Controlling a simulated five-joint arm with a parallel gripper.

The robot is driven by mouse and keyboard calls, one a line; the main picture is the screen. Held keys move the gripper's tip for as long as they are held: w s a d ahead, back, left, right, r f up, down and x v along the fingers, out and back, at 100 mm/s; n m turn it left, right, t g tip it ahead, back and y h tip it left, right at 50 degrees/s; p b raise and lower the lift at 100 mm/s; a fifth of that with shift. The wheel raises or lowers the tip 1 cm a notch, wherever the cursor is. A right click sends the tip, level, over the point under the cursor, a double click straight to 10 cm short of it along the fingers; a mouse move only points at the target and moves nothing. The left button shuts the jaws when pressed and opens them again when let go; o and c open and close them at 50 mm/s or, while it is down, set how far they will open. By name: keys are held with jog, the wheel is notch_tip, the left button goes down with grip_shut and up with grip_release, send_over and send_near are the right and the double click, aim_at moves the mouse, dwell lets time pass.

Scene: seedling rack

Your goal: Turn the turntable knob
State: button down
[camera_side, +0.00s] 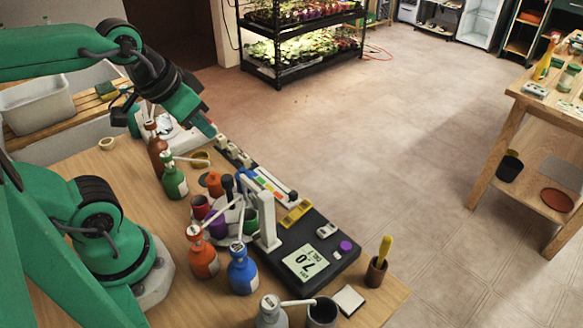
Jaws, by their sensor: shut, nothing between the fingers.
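A dark control panel (325,262) lies along the table's right side. A round purple knob (345,246) sits near its front right corner, beside a pale display (304,262).
Spray bottles in brown (157,150), green (174,178), orange (202,254) and blue (242,270) stand left of the panel. A white post (268,228) rises at the panel's left edge. A brown pot (376,272) with a yellow handle stands right of the panel.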

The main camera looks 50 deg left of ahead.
jog(key=c, duration=1.2)
grip_release()
jog(key=shift+o, duration=0.2)
jog(key=shift+w+f+m, duration=0.15)
jog(key=shift+m, duration=0.25)
jog(key=m+g, duration=0.6)
jog(key=m, duration=0.8)
send_over(227, 177)
notch_tip(227, 177, down, 6)
jog(key=shift+f, duration=0.2)
jog(key=shift+f, duration=0.1)
jog(key=shift+f, duration=3.8)
